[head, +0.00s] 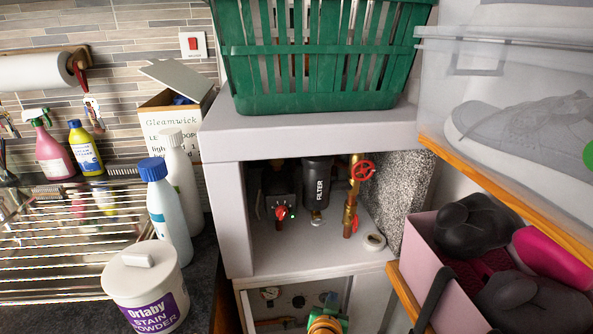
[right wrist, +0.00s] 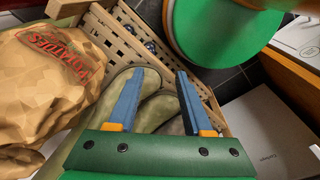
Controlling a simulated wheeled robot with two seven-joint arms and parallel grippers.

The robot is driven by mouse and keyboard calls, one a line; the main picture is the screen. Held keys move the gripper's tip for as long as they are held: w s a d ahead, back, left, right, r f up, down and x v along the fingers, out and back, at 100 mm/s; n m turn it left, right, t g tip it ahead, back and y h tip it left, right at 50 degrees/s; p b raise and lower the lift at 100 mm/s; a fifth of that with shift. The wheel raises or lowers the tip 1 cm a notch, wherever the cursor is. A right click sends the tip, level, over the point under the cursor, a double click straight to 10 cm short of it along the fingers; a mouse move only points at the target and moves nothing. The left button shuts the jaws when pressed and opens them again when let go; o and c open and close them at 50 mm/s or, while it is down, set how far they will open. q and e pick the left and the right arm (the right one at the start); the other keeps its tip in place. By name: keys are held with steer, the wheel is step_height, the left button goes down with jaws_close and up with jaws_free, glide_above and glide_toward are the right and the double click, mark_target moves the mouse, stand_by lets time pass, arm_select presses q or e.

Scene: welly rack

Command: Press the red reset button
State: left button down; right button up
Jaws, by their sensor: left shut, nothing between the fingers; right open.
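In the head view, a dark boxy unit (head: 279,190) with a red round knob or button (head: 281,212) on its front stands in the cabinet's open compartment. I cannot read a label on it. A red square switch (head: 193,43) on a white plate is on the tiled wall. My left gripper (head: 325,318) is at the bottom edge, in front of the lower compartment, below and apart from the boxy unit. It is shut and empty; its fingers are hard to make out. My right gripper (right wrist: 156,98) is open and empty, its blue fingers over olive wellies (right wrist: 108,100) in the right wrist view.
A black filter (head: 317,185), a brass pipe with a red valve wheel (head: 362,170) and a tape roll (head: 374,241) share the compartment. A green basket (head: 320,100) stands on top. A pink box (head: 430,240) is on the right shelf. Bottles and a powder tub (head: 146,285) stand left.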

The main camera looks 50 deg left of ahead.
jaws_close()
stand_by(1.8)
